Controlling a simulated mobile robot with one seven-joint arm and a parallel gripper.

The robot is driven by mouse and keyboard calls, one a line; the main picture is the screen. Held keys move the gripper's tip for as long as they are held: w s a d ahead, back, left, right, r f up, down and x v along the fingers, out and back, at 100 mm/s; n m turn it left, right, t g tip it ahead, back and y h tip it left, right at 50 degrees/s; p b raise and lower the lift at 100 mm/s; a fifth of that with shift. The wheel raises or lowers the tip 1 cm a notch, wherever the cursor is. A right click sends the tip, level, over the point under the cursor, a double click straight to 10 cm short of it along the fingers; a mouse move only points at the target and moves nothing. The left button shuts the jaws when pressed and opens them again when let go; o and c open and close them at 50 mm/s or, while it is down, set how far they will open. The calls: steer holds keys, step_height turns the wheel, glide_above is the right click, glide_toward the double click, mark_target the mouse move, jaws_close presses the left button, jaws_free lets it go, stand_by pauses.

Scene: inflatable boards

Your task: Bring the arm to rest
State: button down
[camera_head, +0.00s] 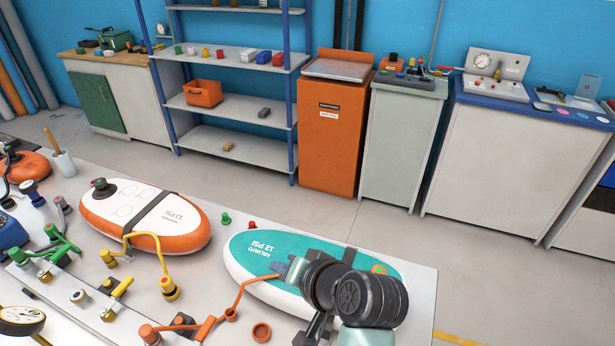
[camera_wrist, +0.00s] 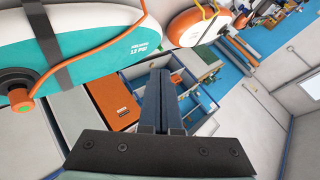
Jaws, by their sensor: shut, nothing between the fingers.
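My gripper (camera_wrist: 160,82) shows in the wrist view with its dark fingers together and nothing between them. In the head view my arm crosses the front of the teal and white board (camera_head: 258,256), and my gripper (camera_head: 290,268) is over that board. I cannot tell the exact height of the gripper above it. The teal board also shows at upper left in the wrist view (camera_wrist: 105,50), apart from the fingers, with a dark strap and an orange hose on it. My wrist hides part of the board in the head view.
An orange and white board (camera_head: 185,232) lies to the left with a dark strap and a yellow hose (camera_head: 147,238). A manifold with several colored valves (camera_head: 80,296) stands at lower left. An orange cap (camera_head: 261,332) lies near the arm. Shelves (camera_head: 232,108) and cabinets stand beyond open floor.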

steer(key=w+d+r+n+t+h, duration=0.15)
steer(key=r+t, duration=0.35)
steer(key=r, duration=0.8)
steer(key=w+d+r+t+h, duration=0.2)
steer(key=r+t, duration=0.3)
steer(key=r, duration=0.8)
steer(key=s+r+t+h, duration=0.1)
steer(key=s+r+t, duration=0.2)
steer(key=s+r, duration=0.2)
steer(key=s+d+r+n+t+h, duration=0.1)
steer(key=s+r+t, duration=0.2)
steer(key=r, duration=0.8)
steer(key=s+d+r+t+h, duration=0.1)
steer(key=s+r+t, duration=0.2)
steer(key=s+r, duration=0.4)
steer(key=shift+r+t, duration=0.4)
